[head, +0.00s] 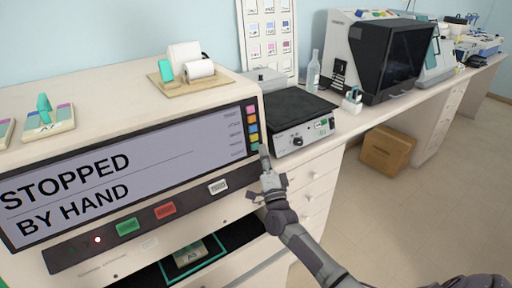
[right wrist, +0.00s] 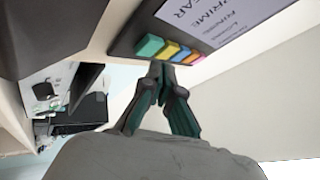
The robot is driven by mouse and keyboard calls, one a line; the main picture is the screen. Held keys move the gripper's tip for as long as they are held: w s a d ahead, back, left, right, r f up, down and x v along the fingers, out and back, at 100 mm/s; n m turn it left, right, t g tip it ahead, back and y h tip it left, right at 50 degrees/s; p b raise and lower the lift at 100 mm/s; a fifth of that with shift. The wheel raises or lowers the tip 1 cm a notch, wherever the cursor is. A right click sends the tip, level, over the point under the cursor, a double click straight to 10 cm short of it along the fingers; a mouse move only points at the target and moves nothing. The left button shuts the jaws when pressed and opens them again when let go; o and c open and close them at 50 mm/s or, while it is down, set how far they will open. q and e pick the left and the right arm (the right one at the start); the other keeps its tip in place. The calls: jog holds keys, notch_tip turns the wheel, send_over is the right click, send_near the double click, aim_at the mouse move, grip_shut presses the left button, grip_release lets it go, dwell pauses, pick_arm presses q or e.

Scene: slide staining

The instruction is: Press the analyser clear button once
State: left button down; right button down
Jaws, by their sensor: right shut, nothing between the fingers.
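The analyser (head: 120,85) is a cream bench machine with a screen (head: 150,165) reading "STOPPED BY HAND". A column of coloured buttons runs down the screen's right edge, with a teal button (head: 254,147) lowest. In the right wrist view the teal button (right wrist: 150,46) is nearest a label ending in "EAR"; the yellow button (right wrist: 169,49) beside it is near "PRIME". My right gripper (head: 265,152) is shut and empty, its tips just beside the lower end of the column. In the right wrist view its fingertips (right wrist: 157,68) overlap the button edge; contact cannot be told. My left gripper is out of view.
Below the screen are a green button (head: 128,227), a red button (head: 165,210) and a white button (head: 218,187). A hotplate-like device (head: 300,120) stands on the bench to the right. A cardboard box (head: 387,150) sits on the floor.

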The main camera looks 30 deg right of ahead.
dwell(0.4)
jog(key=shift+w+b, duration=0.4)
jog(key=shift+w, duration=0.05)
jog(key=shift+w+f+b, duration=0.15)
jog(key=shift+w+b, duration=0.15)
jog(key=shift+b, duration=0.1)
dwell(0.3)
jog(key=shift+s, duration=0.15)
dwell(0.3)
jog(key=shift+s+p, duration=0.15)
jog(key=shift+p, duration=0.2)
jog(key=shift+s+r, duration=0.2)
jog(key=shift+s, duration=0.25)
